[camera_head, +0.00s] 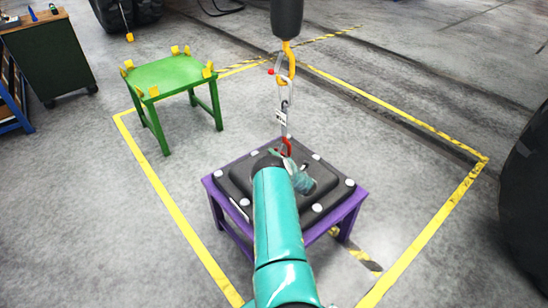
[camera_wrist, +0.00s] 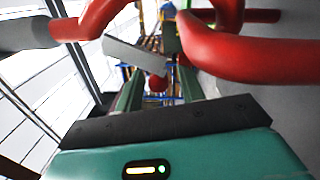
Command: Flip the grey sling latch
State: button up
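A red sling hook (camera_head: 287,147) hangs just above the dark casting (camera_head: 318,205). Its thick red parts (camera_wrist: 245,55) fill the top of the wrist view. A flat grey bar, seemingly the grey latch (camera_wrist: 135,55), lies slanted there, with a red ball (camera_wrist: 158,84) close to its lower right end. My gripper (camera_wrist: 158,78) has its two teal fingers apart, just below the bar, with the ball showing between them. I cannot tell whether a finger touches either. In the head view my arm hides most of the gripper and the latch is not clear.
The casting, with several white round pads, rests on a purple stand (camera_head: 346,212). A yellow crane hook (camera_head: 289,60) holds the sling (camera_head: 283,105) above it. A green stand (camera_head: 168,73) with yellow corner pieces stands back left. Floor inside the yellow lines is mostly clear.

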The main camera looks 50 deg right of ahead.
jog(key=r+v, duration=0.1)
jog(key=v, duration=1.2)
jog(key=shift+s+f, duration=0.45)
